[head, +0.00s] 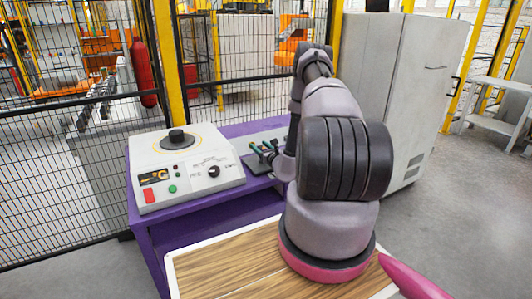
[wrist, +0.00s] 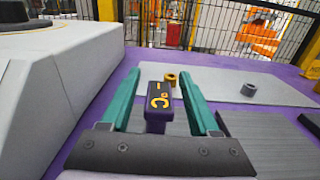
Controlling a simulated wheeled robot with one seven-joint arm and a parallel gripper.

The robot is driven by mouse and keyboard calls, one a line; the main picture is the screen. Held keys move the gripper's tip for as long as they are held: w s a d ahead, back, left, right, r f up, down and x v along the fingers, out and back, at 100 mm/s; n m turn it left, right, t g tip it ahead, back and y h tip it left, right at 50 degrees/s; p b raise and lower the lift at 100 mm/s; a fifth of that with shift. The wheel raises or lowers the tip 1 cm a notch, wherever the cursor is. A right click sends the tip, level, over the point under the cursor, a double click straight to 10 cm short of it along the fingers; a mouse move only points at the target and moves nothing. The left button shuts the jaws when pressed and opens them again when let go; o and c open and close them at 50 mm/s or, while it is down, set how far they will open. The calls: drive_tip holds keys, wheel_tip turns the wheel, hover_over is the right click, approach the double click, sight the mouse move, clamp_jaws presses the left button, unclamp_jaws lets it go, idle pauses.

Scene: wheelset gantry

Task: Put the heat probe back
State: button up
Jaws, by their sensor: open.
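The heat probe (wrist: 159,103) shows in the wrist view as a dark purple block with a yellow °C mark. It lies between the two teal fingers of my gripper (wrist: 160,75), with visible gaps on both sides. My gripper is open and not closed on it. The probe's lower part is hidden behind the gripper body. In the head view my gripper (head: 262,149) is low over the purple table (head: 150,229), right of the white heater unit (head: 187,167). I cannot clearly make out the probe there.
A brassy ring (wrist: 171,79) and a grey ring (wrist: 248,90) stand on a light plate (wrist: 220,79) beyond the fingers. A dark ribbed pad lies right of the gripper. The heater unit's wall is close on the left. A wire fence (head: 60,190) stands behind.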

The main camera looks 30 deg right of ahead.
drive_tip(key=s, duration=1)
drive_tip(key=shift+s+d, duration=0.15)
drive_tip(key=shift+s, duration=0.25)
drive_tip(key=w+a+r+n+y, duration=0.3)
drive_tip(key=a+r+n+y, duration=0.5)
drive_tip(key=r, duration=0.6)
drive_tip(key=s+a+r+n+g+y, duration=0.4)
drive_tip(key=a+r+n+g, duration=0.1)
drive_tip(key=a+r+g, duration=0.15)
drive_tip(key=s+a+r+n+g+y, duration=0.3)
drive_tip(key=a+r+n+g, duration=0.2)
drive_tip(key=a+r, duration=0.3)
drive_tip(key=s+a+r+n+g+h, duration=0.2)
drive_tip(key=s+r+n+g+h, duration=0.1)
drive_tip(key=s+n, duration=0.3)
drive_tip(key=s+a+r+n+g+h, duration=0.3)
drive_tip(key=s+r, duration=0.1)
drive_tip(key=s, duration=0.4)
drive_tip(key=s+d+r+n+t+h, duration=0.4)
drive_tip(key=s+d+r+t+h, duration=0.2)
drive_tip(key=s+d+r+h, duration=0.1)
drive_tip(key=shift+s+d+r+t+h, duration=0.3)
drive_tip(key=shift+s+d+r+t, duration=0.1)
drive_tip(key=shift+s+r, duration=0.3)
